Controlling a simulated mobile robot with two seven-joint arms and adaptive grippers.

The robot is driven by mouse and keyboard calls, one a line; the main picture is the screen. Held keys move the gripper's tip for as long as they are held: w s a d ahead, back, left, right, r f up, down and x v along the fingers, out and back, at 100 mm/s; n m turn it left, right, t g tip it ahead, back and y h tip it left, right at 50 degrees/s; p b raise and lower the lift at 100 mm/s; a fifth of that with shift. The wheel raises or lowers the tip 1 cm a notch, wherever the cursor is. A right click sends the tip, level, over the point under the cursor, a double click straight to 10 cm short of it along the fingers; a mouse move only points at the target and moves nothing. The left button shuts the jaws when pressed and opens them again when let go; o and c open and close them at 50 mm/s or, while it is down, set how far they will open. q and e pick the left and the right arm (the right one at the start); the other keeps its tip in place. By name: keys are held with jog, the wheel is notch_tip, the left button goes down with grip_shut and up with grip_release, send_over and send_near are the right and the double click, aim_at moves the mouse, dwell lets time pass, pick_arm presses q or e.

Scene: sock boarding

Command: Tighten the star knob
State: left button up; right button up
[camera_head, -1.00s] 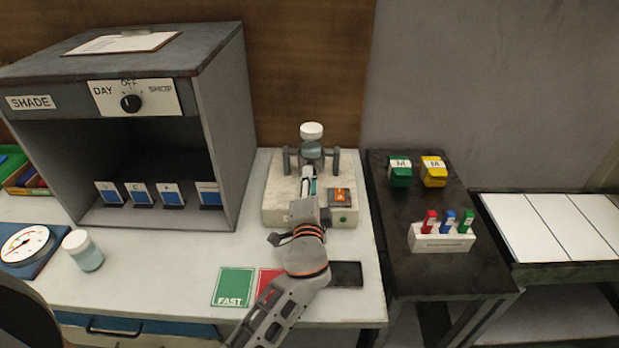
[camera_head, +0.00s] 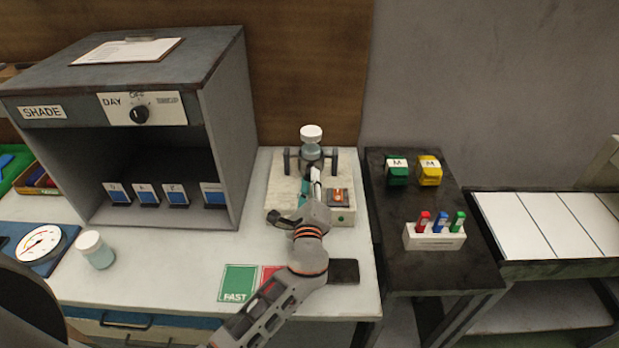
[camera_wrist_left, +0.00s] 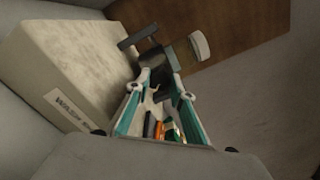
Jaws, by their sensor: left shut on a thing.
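The tester (camera_head: 280,190) is a pale block on the white table in the head view, with a dark clamp frame at its back. A white-capped jar (camera_head: 311,135) stands upright in the clamp. My left gripper (camera_head: 315,180) reaches to the front of the clamp. In the left wrist view its teal fingers (camera_wrist_left: 162,88) are closed around a small part at the clamp's front. I take this to be the star knob; the fingers mostly hide it, and its shape cannot be made out. The white cap (camera_wrist_left: 199,45) shows beyond the fingertips. My right gripper is not in view.
An orange-lit switch (camera_head: 339,196) sits on the block's right. The shade cabinet (camera_head: 222,140) stands to the left. A dark side table (camera_head: 440,265) is at right.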

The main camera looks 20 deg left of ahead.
pick_arm(q)
jog(key=shift+m, duration=0.9)
jog(key=m, duration=0.5)
jog(key=shift+d, duration=0.1)
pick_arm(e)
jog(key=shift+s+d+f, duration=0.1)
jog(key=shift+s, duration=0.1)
pick_arm(q)
jog(key=shift+m, duration=0.3)
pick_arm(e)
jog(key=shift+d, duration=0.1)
pick_arm(q)
jog(key=o, duration=1.1)
jog(key=shift+o, duration=0.2)
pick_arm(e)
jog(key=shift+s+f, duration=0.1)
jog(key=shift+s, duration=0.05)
pick_arm(q)
jog(key=v, duration=1.2)
